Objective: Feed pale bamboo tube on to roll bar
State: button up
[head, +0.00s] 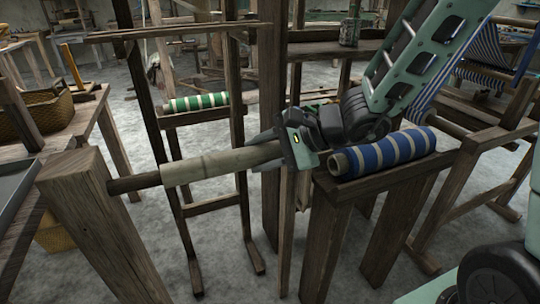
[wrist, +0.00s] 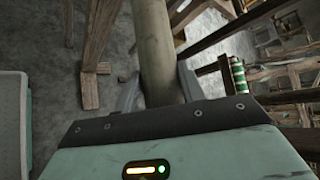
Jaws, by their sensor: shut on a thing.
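The pale bamboo tube (head: 215,163) lies nearly level in the head view, its right end at my gripper (head: 264,151). My gripper is shut on the tube near that end. The dark roll bar (head: 135,183) sticks out of a thick wooden post (head: 85,185) at the left. The bar runs in line with the tube and meets its left end; how far it reaches inside is hidden. In the wrist view the tube (wrist: 156,45) runs away between the two fingers of my gripper (wrist: 158,86); the bar cannot be made out there.
A blue-and-cream striped roll (head: 385,150) lies on a wooden beam right of my gripper. A green-and-white roll (head: 195,102) rests on a rack behind the tube. Upright posts (head: 271,60) stand close behind my gripper. A table with a basket (head: 40,115) is at left.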

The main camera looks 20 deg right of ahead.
aim_at(235, 159)
jog(key=shift+s+a+b, duration=0.1)
jog(key=shift+a+b, duration=1.6)
jog(key=shift+a, duration=1.45)
jog(key=o, duration=1.1)
jog(key=shift+o, duration=0.2)
jog(key=p+v, duration=0.1)
jog(key=v, duration=1.6)
jog(key=shift+d, duration=0.2)
